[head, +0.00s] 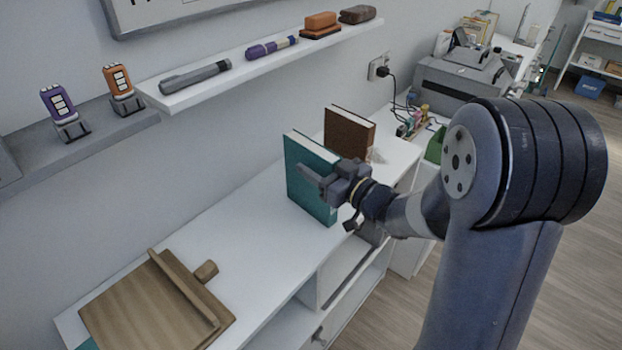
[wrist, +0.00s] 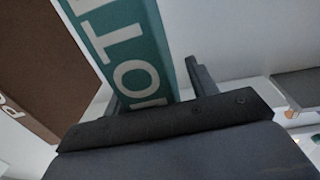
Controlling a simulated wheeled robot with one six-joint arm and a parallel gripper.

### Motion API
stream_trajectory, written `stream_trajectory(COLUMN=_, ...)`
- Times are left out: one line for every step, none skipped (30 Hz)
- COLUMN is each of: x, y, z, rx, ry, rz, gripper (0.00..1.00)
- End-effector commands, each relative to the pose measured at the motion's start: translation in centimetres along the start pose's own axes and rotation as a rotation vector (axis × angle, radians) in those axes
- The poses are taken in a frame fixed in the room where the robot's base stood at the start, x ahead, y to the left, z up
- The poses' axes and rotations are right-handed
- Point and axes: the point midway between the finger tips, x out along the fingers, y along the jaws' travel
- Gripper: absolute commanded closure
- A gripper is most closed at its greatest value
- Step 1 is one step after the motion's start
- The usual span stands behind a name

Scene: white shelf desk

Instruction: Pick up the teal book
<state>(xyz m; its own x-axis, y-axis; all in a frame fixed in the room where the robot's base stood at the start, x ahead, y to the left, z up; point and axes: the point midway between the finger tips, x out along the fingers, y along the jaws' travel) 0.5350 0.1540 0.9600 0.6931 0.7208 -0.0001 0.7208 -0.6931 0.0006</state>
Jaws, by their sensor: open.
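The teal book (head: 305,158) stands upright on the white desk top, with its white page edges at the top. My gripper (head: 316,178) is at the book's right-hand side, with its jaws open. In the wrist view the teal book (wrist: 125,45), with white letters on its spine, lies between the two open fingers of my gripper (wrist: 152,82). Dark fingers show on either side of the spine. I cannot tell whether either finger touches the covers. My gripper hides part of the book in the head view.
A brown book (head: 349,131) stands upright just behind; it also shows in the wrist view (wrist: 38,62). A wooden stand (head: 150,305) lies at the desk's near left. A wall shelf (head: 255,65) with small items runs above. The desk between stand and books is clear.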

Motion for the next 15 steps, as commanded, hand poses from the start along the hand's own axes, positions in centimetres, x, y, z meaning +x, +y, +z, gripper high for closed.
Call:
stream_trajectory(x=0.09, y=0.01, z=0.01, rx=0.0, ry=0.0, rz=0.0, gripper=0.45)
stream_trajectory(x=0.1, y=0.02, z=0.02, rx=0.0, ry=0.0, rz=0.001, gripper=0.45)
stream_trajectory(x=0.08, y=0.03, z=0.02, rx=0.0, ry=0.0, rz=0.001, gripper=0.45)
stream_trajectory(x=0.07, y=0.03, z=0.02, rx=0.0, ry=0.0, rz=0.001, gripper=0.45)
stream_trajectory(x=0.07, y=0.03, z=0.02, rx=0.0, ry=0.0, rz=0.001, gripper=0.45)
stream_trajectory(x=0.06, y=0.03, z=0.02, rx=0.0, ry=0.0, rz=0.001, gripper=0.45)
stream_trajectory(x=0.06, y=0.03, z=0.02, rx=0.0, ry=0.0, rz=0.001, gripper=0.48)
stream_trajectory(x=0.06, y=0.03, z=0.02, rx=0.0, ry=0.0, rz=0.001, gripper=0.5)
stream_trajectory(x=0.05, y=0.03, z=0.02, rx=0.0, ry=0.0, rz=0.001, gripper=0.54)
stream_trajectory(x=0.05, y=0.03, z=0.02, rx=0.0, ry=0.0, rz=0.001, gripper=0.56)
stream_trajectory(x=0.05, y=0.03, z=0.02, rx=0.0, ry=0.0, rz=0.001, gripper=0.59)
stream_trajectory(x=0.05, y=0.03, z=0.02, rx=0.0, ry=0.0, rz=0.001, gripper=0.62)
stream_trajectory(x=0.04, y=0.03, z=0.01, rx=0.0, ry=0.0, rz=0.001, gripper=0.64)
stream_trajectory(x=0.04, y=0.03, z=0.02, rx=0.0, ry=0.0, rz=0.001, gripper=0.67)
stream_trajectory(x=0.04, y=0.03, z=0.01, rx=0.0, ry=0.0, rz=0.001, gripper=0.7)
